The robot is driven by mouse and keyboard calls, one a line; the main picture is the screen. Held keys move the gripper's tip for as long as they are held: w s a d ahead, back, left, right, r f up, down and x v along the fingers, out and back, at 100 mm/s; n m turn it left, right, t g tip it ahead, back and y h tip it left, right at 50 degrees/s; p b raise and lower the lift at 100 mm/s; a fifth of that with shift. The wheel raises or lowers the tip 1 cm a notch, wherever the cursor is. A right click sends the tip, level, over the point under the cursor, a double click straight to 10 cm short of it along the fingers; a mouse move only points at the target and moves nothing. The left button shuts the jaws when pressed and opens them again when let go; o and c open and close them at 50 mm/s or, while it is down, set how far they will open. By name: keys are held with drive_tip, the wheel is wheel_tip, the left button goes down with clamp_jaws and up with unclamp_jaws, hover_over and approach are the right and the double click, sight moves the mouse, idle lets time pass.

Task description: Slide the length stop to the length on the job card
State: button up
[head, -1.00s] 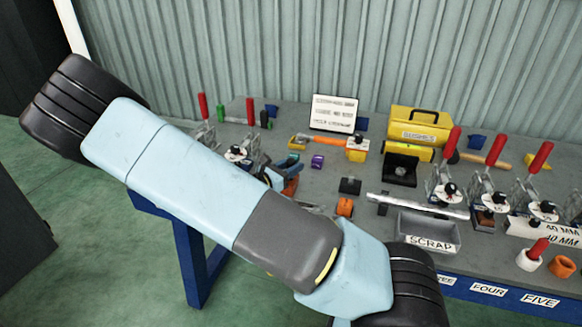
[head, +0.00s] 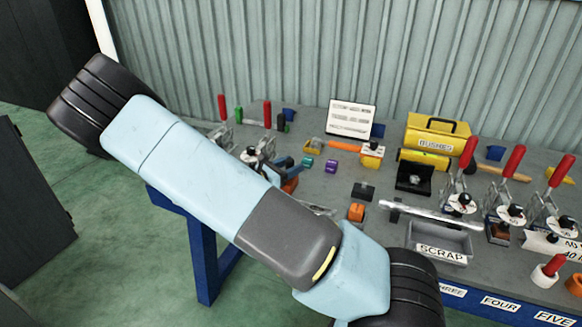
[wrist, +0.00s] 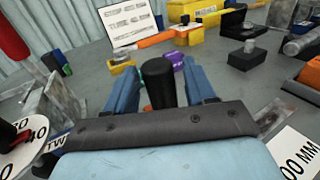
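The job card (head: 352,118) is a white sheet with dark lines standing at the back of the bench; it also shows in the wrist view (wrist: 126,22), its text too small to read. In the wrist view my gripper (wrist: 163,80) is open, its two blue fingers apart on either side of an upright black knob (wrist: 159,86). I cannot tell whether either finger touches it, or whether it belongs to the length stop. In the head view my arm hides most of the gripper and what lies under it. A white "00 MM" label (wrist: 298,158) shows at right.
Red-handled toggle clamps (head: 463,165) stand at right, others at left. A grey SCRAP tray (head: 440,252), an orange block (head: 356,212), a yellow BUSHES box (head: 436,133) and a purple block (head: 332,166) are on the bench. An orange-handled tool (wrist: 160,38) lies beyond the fingers.

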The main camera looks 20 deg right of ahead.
drive_tip(key=v, duration=1.3)
drive_tip(key=shift+s+a+f, duration=0.15)
drive_tip(key=shift+a, duration=0.25)
drive_tip(key=s+d+r+m+g+y, duration=0.85)
drive_tip(key=s+d+r+m, duration=0.2)
drive_tip(key=r+m, duration=0.2)
drive_tip(key=s+d+r+m+t+y, duration=0.1)
drive_tip(key=s+r+m+t+y, duration=0.6)
drive_tip(key=s+r, duration=0.8)
drive_tip(key=m+y, duration=0.1)
drive_tip(key=m, duration=0.2)
drive_tip(key=shift+s+r, duration=0.25)
drive_tip(key=shift+s, duration=0.05)
